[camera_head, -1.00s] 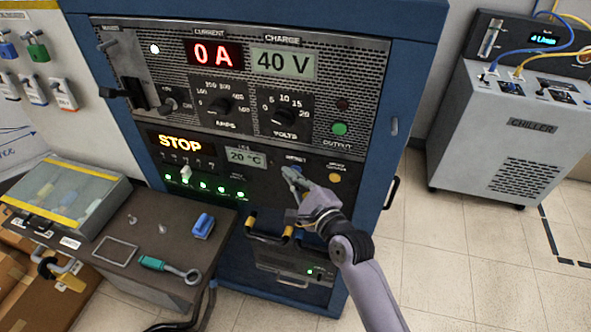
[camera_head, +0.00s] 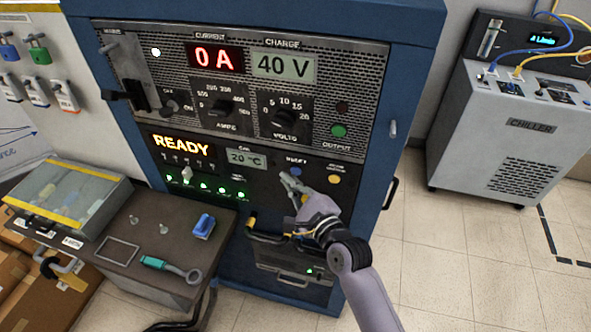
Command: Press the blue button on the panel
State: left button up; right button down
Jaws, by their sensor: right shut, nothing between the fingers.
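The control panel (camera_head: 262,178) is the lower black face of the blue cabinet. Its blue button (camera_head: 296,171) shows just above my right gripper's fingers, under a small white label that looks like RESET. My right gripper (camera_head: 286,177) is shut and empty, its tips just below and left of the button. It looks slightly apart from the button, though the exact gap is hard to tell. The panel's orange display (camera_head: 181,145) reads READY. My left gripper is not in view.
A yellow button (camera_head: 334,179) sits right of the blue one. Yellow-and-black handles (camera_head: 266,236) stick out below the panel. A side table (camera_head: 150,225) with a clear-lidded box, a blue block and a green-handled tool stands at left. A grey chiller (camera_head: 510,130) stands at right.

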jog(key=s, duration=0.1)
jog(key=s+a+p, duration=0.1)
jog(key=s, duration=0.1)
jog(key=s+p, duration=0.1)
jog(key=shift+s+a, duration=0.3)
jog(key=shift+s, duration=0.05)
jog(key=shift+f, duration=0.15)
dwell(0.7)
